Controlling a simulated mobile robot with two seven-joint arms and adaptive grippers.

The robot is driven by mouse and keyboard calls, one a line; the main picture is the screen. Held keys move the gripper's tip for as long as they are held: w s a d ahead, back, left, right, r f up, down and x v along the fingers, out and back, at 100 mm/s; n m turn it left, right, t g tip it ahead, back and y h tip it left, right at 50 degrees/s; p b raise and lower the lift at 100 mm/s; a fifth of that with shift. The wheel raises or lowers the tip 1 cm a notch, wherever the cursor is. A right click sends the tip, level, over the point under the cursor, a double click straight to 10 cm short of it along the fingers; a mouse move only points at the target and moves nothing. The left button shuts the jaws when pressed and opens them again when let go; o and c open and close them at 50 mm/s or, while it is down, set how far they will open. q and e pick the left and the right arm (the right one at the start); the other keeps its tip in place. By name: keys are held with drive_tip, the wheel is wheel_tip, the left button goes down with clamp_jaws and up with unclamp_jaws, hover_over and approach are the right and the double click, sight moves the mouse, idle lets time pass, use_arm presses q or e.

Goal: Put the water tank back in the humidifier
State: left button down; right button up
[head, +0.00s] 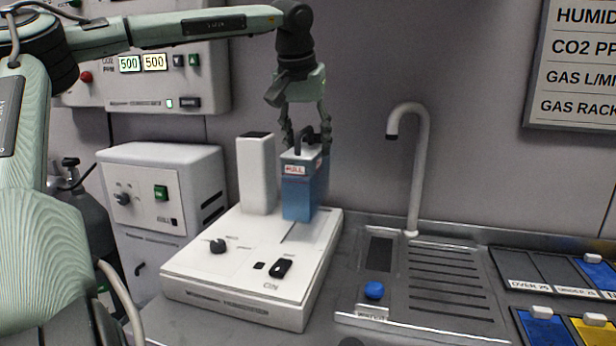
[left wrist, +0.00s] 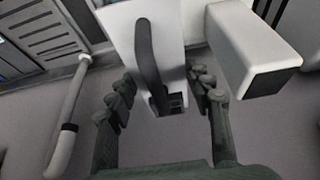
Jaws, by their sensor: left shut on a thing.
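The water tank (head: 298,192) is a blue box with a white top and a dark handle. It stands upright at the back right of the white humidifier base (head: 240,290), beside the humidifier's white post (head: 257,175). I cannot tell whether its bottom is seated or slightly above the base. My left gripper (head: 306,142) is above the tank, pointing down, shut on the tank's handle. In the left wrist view the tank's white top and dark handle (left wrist: 150,55) lie between the fingers (left wrist: 160,98). My right gripper is not in view.
A sink with a grey faucet (head: 422,160) and a blue knob (head: 374,290) is right of the humidifier. Blue and yellow trays lie at the far right. A white machine (head: 165,190) stands at the left, below a wall panel with displays.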

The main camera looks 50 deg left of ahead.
use_arm(q)
drive_tip(key=shift+f, duration=2.5)
drive_tip(key=shift+f, duration=0.1)
drive_tip(key=c, duration=0.6)
unclamp_jaws()
drive_tip(key=shift+c, duration=0.2)
drive_tip(key=v, duration=1.2)
